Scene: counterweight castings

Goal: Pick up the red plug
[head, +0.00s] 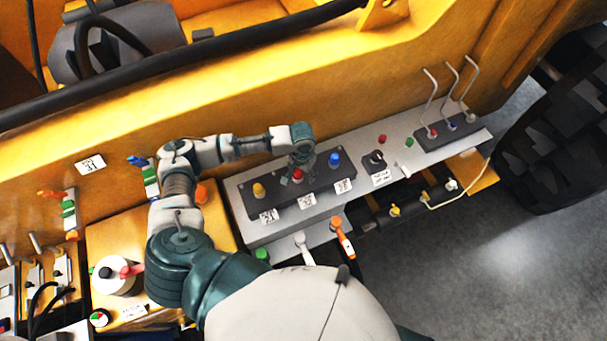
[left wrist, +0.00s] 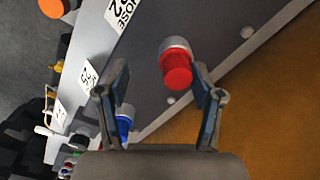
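The red plug (head: 298,176) sits in the dark panel (head: 270,210) in the head view, between a yellow plug (head: 258,190) and a blue plug (head: 334,159). In the left wrist view the red plug (left wrist: 176,70) is a red cylinder with a pale metal collar. My left gripper (head: 301,164) is over it in the head view and partly covers it. In the left wrist view the left gripper (left wrist: 160,80) is open, its fingers on either side of the red plug, nearer the right finger, with visible gaps. My right gripper is not in view.
The blue plug (left wrist: 124,122) shows behind the left finger in the left wrist view. A dark block with bent rods (head: 448,132) stands to the right on the grey ledge. An orange-handled valve (head: 343,238) is below the panel. The yellow machine wall (head: 230,105) rises behind.

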